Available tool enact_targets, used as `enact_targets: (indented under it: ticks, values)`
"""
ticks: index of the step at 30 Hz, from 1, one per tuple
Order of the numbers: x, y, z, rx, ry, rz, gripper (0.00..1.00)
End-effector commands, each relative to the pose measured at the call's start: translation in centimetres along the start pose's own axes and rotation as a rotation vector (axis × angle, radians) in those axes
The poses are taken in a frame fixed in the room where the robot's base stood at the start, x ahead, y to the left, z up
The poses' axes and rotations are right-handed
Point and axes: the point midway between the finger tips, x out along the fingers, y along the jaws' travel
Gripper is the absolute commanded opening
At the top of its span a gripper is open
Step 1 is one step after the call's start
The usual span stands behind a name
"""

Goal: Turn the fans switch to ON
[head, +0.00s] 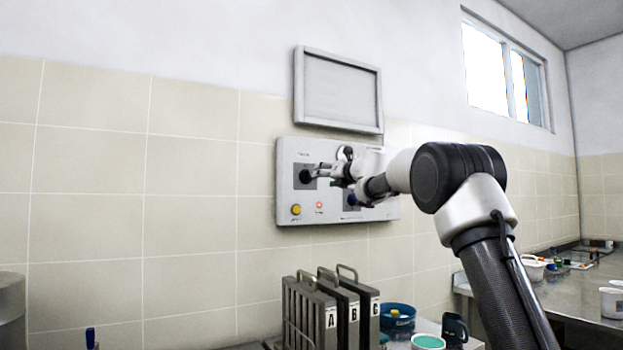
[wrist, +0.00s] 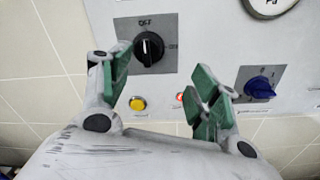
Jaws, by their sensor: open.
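The wall panel (head: 289,209) carries a black rotary knob (wrist: 149,48) on a dark grey plate, marked OFF above and with a small blurred mark at its right. Its light pointer line looks roughly upright, toward OFF. The black knob also shows at the left of the panel in the head view (head: 303,177). A blue knob (wrist: 261,88) on another grey plate sits to the right. I cannot read which knob is labelled fans. My gripper (wrist: 163,75) is open and empty, its green-padded fingers spread below and to either side of the black knob, apparently apart from it.
A yellow button (head: 296,210) and a lit red lamp (head: 319,205) sit low on the panel. A round gauge (wrist: 268,5) is above. Below stand several dark lettered holders (head: 328,308) and a blue tub (head: 397,318). The tiled wall left of the panel is clear.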

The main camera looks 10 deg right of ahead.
Motion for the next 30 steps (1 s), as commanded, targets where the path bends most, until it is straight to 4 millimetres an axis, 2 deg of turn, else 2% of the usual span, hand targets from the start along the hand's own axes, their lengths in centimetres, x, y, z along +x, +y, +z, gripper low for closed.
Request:
enact_targets:
  ticks: [3,8,18,21,30]
  values:
    - [0.0,1.2,-0.3,-0.104,0.006,0.049,0.62]
    - [0.4,1.4,-0.3,-0.167,0.005,0.059,0.62]
    - [5.7,1.6,-0.4,-0.167,0.004,0.057,0.62]
    - [6.7,1.7,-0.3,-0.168,0.003,0.058,0.62]
    - [7.8,1.8,-0.4,-0.165,0.004,0.056,0.62]
